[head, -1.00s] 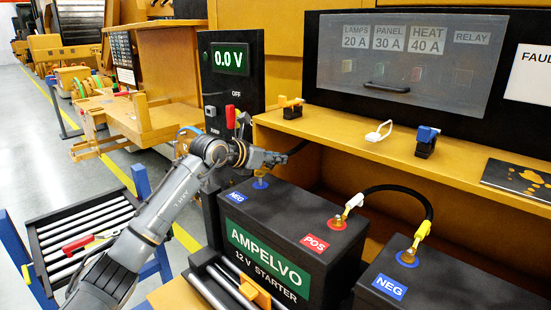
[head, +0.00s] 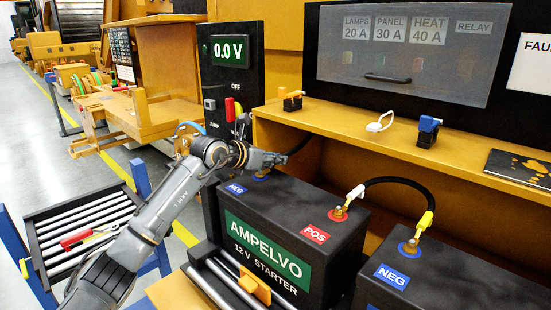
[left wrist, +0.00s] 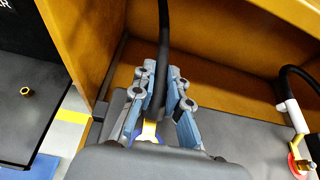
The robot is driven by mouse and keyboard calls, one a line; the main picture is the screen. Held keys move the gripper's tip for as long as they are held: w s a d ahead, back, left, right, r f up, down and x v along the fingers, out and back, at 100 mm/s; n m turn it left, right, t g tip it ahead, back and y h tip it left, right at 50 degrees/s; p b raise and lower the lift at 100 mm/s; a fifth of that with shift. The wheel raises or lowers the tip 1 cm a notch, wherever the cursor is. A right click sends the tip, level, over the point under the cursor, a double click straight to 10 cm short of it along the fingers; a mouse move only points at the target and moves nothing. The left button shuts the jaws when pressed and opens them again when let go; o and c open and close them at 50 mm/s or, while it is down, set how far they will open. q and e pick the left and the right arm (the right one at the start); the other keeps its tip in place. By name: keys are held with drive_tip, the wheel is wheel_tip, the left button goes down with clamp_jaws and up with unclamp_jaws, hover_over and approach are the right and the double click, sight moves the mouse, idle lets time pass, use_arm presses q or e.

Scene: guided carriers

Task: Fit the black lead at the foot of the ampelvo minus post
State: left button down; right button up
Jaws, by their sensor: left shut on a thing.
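The Ampelvo battery (head: 300,215) is a black box with a green label, a blue NEG tag (head: 236,188) and a red POS tag (head: 315,234). My left gripper (head: 272,159) is just above its minus post at the back left corner. In the left wrist view the gripper (left wrist: 157,108) is shut around the black lead (left wrist: 163,45), which runs up and away between the fingers. A yellow end (left wrist: 150,132) of the lead shows below the fingers, over a blue ring (left wrist: 150,142). Whether it sits on the post is hidden. My right gripper is not in view.
A black jumper (head: 400,183) links the plus post to the neighbouring battery (head: 445,285). The wooden shelf (head: 340,120) overhangs behind, with several small parts on it. A panel (head: 232,90) reading 0.0 V stands behind the arm. A roller stand (head: 80,230) is at left.

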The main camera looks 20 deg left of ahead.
use_arm(q)
drive_tip(key=shift+f, duration=0.35)
drive_tip(key=c, duration=1.3)
unclamp_jaws()
drive_tip(key=shift+o, duration=0.2)
drive_tip(key=v, duration=1.2)
drive_tip(key=shift+s, duration=0.1)
drive_tip(key=shift+f, duration=0.1)
